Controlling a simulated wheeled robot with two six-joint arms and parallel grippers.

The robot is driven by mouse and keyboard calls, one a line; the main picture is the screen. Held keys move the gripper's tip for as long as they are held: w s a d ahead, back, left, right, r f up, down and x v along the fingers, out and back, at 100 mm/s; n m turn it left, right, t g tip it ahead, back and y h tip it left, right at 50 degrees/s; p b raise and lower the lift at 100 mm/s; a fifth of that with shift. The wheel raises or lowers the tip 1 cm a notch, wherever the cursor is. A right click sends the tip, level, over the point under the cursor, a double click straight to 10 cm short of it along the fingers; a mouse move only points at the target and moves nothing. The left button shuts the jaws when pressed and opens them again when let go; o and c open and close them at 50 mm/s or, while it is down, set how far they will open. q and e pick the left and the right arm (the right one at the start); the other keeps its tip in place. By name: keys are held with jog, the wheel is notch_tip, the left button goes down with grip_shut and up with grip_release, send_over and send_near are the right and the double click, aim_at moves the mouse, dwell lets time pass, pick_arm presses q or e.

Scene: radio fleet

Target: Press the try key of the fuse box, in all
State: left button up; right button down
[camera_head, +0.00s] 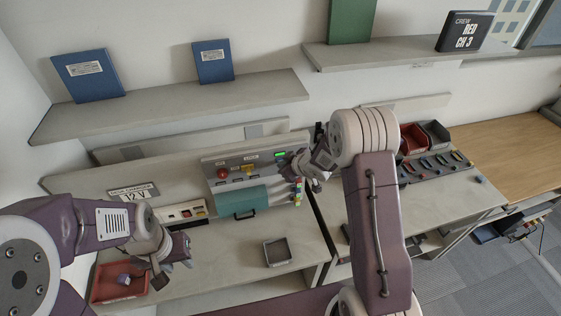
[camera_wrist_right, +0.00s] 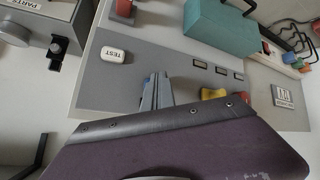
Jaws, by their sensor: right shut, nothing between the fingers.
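The fuse box appears to be the grey sloped box (camera_head: 215,163) with a teal cover (camera_head: 243,202), a red button, a yellow handle and a small green display at the back of the bench. In the right wrist view a white key marked TEST (camera_wrist_right: 114,55) sits on a grey panel (camera_wrist_right: 95,83); no key marked "try" is readable. My right gripper (camera_head: 300,167) is at the right end of the box; its shut, empty fingertips (camera_wrist_right: 156,90) are beside the TEST key, apart from it in the picture. My left gripper (camera_head: 172,270) is open and empty by a red tray.
The red tray (camera_head: 105,297) holds small dark parts at the front left. A 12 V sign (camera_head: 131,196) is behind. Red and grey bins (camera_head: 412,138) stand to the right of my right arm.

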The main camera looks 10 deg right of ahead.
jog(key=shift+s+b, duration=0.35)
jog(key=shift+s, duration=0.4)
jog(key=s+b, duration=0.2)
jog(key=s, duration=0.3)
jog(key=shift+d, duration=0.1)
dwell(0.6)
